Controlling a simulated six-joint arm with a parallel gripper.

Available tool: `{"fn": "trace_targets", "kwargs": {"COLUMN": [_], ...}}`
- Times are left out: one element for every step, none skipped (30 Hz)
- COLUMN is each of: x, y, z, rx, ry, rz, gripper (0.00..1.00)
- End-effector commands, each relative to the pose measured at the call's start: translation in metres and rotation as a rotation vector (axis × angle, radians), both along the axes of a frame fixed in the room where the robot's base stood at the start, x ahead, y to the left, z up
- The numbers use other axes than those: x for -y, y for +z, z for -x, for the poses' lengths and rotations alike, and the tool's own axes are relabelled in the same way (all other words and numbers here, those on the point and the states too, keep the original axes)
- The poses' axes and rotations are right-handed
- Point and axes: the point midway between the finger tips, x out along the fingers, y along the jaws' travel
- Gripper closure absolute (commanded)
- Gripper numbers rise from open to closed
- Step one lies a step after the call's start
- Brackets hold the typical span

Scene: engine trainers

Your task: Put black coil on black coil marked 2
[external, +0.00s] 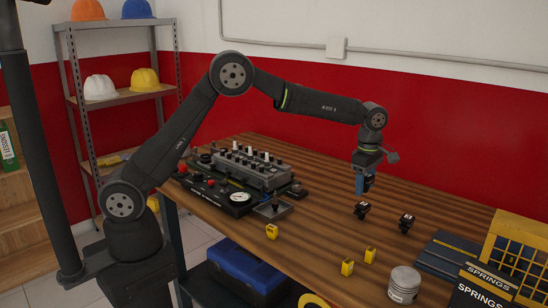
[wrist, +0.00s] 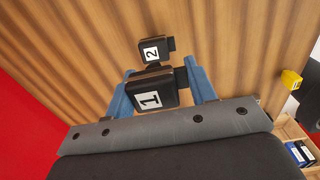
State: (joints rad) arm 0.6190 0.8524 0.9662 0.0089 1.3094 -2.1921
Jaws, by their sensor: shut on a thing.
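My gripper (wrist: 160,88) has its blue fingers shut on a black coil marked 1 (wrist: 150,97), whose white label faces the wrist camera. In the external view my gripper (external: 364,185) points down above the table, and its fingers mostly hide the held coil. The black coil marked 2 (wrist: 152,49) shows just past the held coil in the wrist view, smaller and lower. In the external view a black coil (external: 361,210) stands on the table below my gripper with a gap between them. Another black coil (external: 406,223) stands to its right. Their numbers are too small to read there.
Yellow blocks (external: 347,267) and a metal piston (external: 404,284) stand toward the front of the wooden table (external: 310,240). An engine trainer (external: 250,168) with a gauge occupies the left.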

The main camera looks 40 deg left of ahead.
Motion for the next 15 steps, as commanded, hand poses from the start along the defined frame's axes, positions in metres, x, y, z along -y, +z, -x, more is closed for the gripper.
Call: {"fn": "trace_targets", "kwargs": {"x": [-0.002,-0.002,-0.003,-0.003,-0.003,-0.003,-0.003,-0.003,-0.003,-0.003,-0.003,-0.003,-0.003,-0.003,-0.003], "y": [-0.002,-0.003,-0.004,-0.006,-0.008,-0.012,-0.016,-0.021,-0.027,-0.032,-0.036,-0.041,-0.043,-0.044,-0.044], "z": [-0.004,-0.005,-0.006,-0.006,-0.006,-0.006,-0.006,-0.006,-0.006,-0.006,-0.006,-0.006,-0.005,-0.006,-0.006], "rx": [0.000,0.000,0.000,0.000,0.000,-0.001,-0.001,-0.002,-0.002,-0.002,-0.001,-0.001,-0.001,0.000,0.000], "ry": [0.001,0.001,0.001,0.000,0.000,0.000,0.000,0.000,0.000,0.000,0.000,0.000,0.000,0.000,0.000], "rz": [0.000,0.000,0.000,0.000,0.000,-0.001,-0.001,-0.001,-0.002,-0.001,-0.001,-0.001,-0.001,0.000,0.000], "gripper": [0.76,0.76,0.76,0.76,0.76,0.76,0.76,0.76,0.76,0.76,0.76,0.76,0.76,0.76,0.76]}}
